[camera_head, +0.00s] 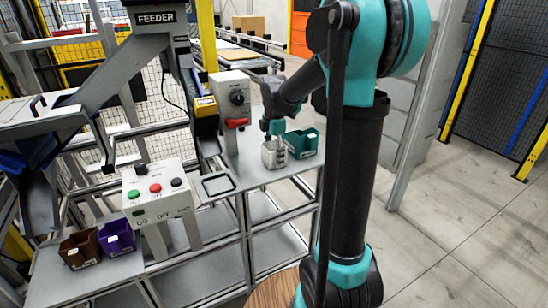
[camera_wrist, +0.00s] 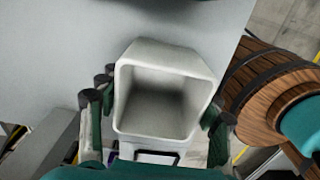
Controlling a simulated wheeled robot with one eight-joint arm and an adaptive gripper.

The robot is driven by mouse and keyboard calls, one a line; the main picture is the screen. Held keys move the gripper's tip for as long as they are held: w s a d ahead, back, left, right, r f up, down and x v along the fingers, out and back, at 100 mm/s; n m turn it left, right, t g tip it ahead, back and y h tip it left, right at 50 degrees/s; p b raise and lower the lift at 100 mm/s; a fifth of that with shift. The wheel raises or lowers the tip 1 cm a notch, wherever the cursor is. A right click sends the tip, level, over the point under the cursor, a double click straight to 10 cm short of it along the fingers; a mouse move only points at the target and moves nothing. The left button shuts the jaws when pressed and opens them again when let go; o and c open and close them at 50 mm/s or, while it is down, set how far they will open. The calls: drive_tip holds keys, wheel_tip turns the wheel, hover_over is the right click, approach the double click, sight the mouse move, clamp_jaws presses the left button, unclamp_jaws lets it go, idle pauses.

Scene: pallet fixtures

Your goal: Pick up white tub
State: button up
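The white tub (camera_head: 273,154) stands on the grey table in the head view, beside a green tub (camera_head: 302,143) on its right. In the wrist view the white tub (camera_wrist: 160,131) fills the middle, its open, empty inside facing the camera. My gripper (camera_head: 274,132) is at the white tub from above. In the wrist view its fingers (camera_wrist: 160,112) are spread wide, one on each side of the tub, with the tub slightly turned between them. Firm contact of the fingers with the walls does not show.
A control box with a red handle (camera_head: 233,110) stands left of the tubs. A button box (camera_head: 158,190), a brown bin (camera_head: 80,249) and a purple bin (camera_head: 117,238) are on the nearer left. A wooden barrel (camera_wrist: 270,92) shows right in the wrist view. The floor at right is clear.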

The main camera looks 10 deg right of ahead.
drive_tip(key=c, duration=0.5)
drive_tip(key=shift+r, duration=0.15)
